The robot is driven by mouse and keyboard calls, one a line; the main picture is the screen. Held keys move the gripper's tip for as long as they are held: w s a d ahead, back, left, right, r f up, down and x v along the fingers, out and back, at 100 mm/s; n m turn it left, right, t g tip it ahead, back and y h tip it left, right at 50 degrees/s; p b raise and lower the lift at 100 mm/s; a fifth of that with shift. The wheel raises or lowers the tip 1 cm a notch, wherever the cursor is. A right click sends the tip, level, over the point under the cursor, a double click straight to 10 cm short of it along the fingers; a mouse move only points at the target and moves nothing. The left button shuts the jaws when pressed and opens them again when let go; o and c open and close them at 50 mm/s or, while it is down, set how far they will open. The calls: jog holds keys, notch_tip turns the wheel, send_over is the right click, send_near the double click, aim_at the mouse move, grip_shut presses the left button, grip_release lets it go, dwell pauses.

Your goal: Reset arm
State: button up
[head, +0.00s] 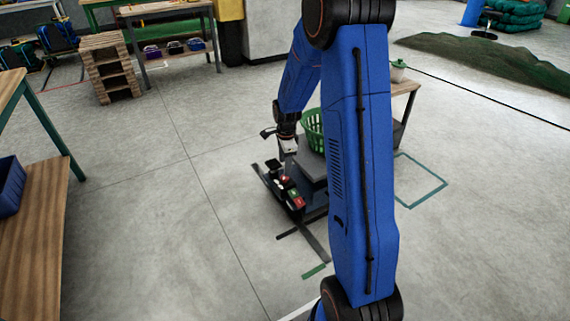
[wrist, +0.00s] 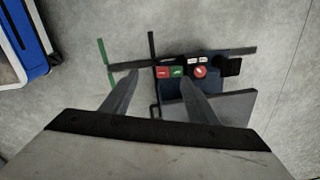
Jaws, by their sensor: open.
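My blue arm reaches forward and down in the head view. My gripper (head: 289,152) hangs over a dark control box (head: 296,203) with a red knob and red and green buttons. In the wrist view the two fingers of my gripper (wrist: 158,88) are spread apart with nothing between them. Beyond the fingertips the control box shows a red button (wrist: 163,72), a green button (wrist: 178,71) and a round red knob (wrist: 199,72). The fingers appear apart from the box. My arm hides part of the area behind it.
A green basket (head: 313,128) stands behind my gripper, partly hidden by my arm. A wooden bench (head: 30,240) with a blue bin (head: 10,186) is at the left. A wooden crate stack (head: 106,68) stands at the back left. The floor between is clear.

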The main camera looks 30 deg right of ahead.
dwell(0.3)
jog(key=s+a+r+n+t, duration=0.1)
jog(key=s+a+r+n, duration=0.35)
jog(key=s+r, duration=0.45)
jog(key=s+a+r+n+t, duration=0.1)
jog(key=s+a+r+n, duration=0.4)
jog(key=r, duration=0.6)
jog(key=s+a+r+n+t, duration=0.1)
jog(key=s+n, duration=0.4)
jog(key=s, duration=0.6)
jog(key=s+a+r+n, duration=0.3)
jog(key=s+n, duration=0.3)
jog(key=s, duration=0.5)
jog(key=shift+s+r+t, duration=0.25)
jog(key=shift+r+t, duration=0.15)
jog(key=shift+r, duration=0.35)
